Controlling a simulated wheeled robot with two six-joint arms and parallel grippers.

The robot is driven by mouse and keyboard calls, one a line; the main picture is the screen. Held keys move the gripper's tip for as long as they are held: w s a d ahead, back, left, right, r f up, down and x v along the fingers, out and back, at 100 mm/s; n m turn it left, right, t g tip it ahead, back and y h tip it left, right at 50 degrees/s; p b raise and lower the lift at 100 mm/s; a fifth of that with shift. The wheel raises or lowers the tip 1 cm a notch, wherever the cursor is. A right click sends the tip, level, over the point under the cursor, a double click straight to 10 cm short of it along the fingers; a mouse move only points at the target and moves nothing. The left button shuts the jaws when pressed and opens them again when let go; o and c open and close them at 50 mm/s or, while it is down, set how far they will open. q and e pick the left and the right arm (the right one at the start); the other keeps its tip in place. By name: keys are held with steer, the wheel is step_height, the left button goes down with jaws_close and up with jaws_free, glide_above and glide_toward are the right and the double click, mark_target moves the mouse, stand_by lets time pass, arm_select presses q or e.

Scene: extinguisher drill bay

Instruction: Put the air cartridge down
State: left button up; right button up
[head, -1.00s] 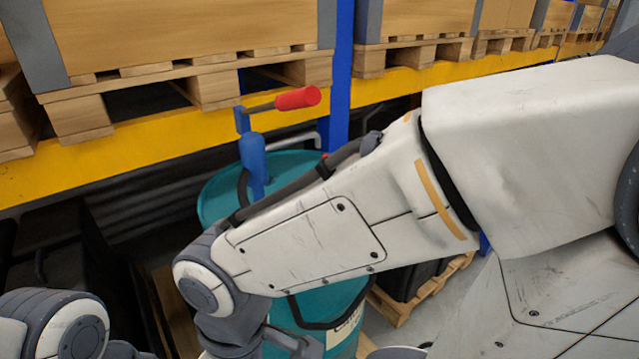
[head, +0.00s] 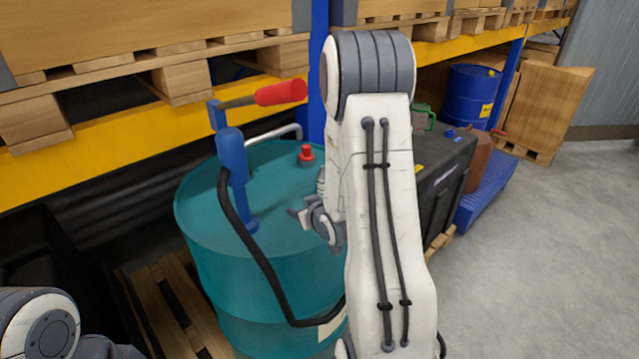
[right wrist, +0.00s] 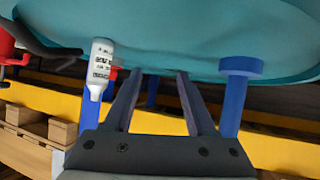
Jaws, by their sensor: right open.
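The air cartridge (right wrist: 101,66) is a small white bottle with dark lettering, seen in the right wrist view, where the scene appears upside down. It appears to stand on the teal drum (head: 265,185), though the contact is not clear. My right gripper (right wrist: 155,75) is open and empty, with both fingers apart and the cartridge outside them, left in that picture. In the head view the right gripper (head: 300,215) shows partly beside my forearm, over the drum top. The cartridge cannot be made out there. My left gripper is out of view; only left arm joints show at lower left.
A blue hand pump (head: 232,165) with a red handle (head: 281,93) and black hose stands on the drum. A red cap (head: 306,155) sits on its top. A black case (head: 447,185) and blue barrel (head: 470,97) stand to the right. Open floor (head: 540,260) lies at right.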

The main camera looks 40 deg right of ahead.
steer(key=d+t, duration=0.2)
steer(key=d, duration=0.1)
steer(key=s+d+r+m+h, duration=0.1)
steer(key=d, duration=0.1)
steer(key=shift+d+t, duration=0.1)
steer(key=shift+t, duration=0.3)
steer(key=s+d+r+t+h, duration=0.1)
steer(key=s+d+r+m+t, duration=0.1)
steer(key=d, duration=0.1)
steer(key=shift+h, duration=0.4)
steer(key=shift+w+d+r+t, duration=0.15)
steer(key=shift+d+r+t, duration=0.05)
steer(key=shift+d+t, duration=0.1)
steer(key=p+x, duration=0.2)
steer(key=x, duration=0.2)
steer(key=shift+w, duration=0.15)
steer(key=p+x, duration=0.2)
steer(key=x, duration=0.1)
steer(key=p+x, duration=0.1)
steer(key=shift+w+d+r+p, duration=0.15)
steer(key=shift+w+r+p, duration=0.1)
steer(key=shift+r+p, duration=0.15)
steer(key=shift+w+d+f, duration=0.15)
steer(key=shift+w+f, duration=0.05)
steer(key=shift+w, duration=0.2)
jaws_close()
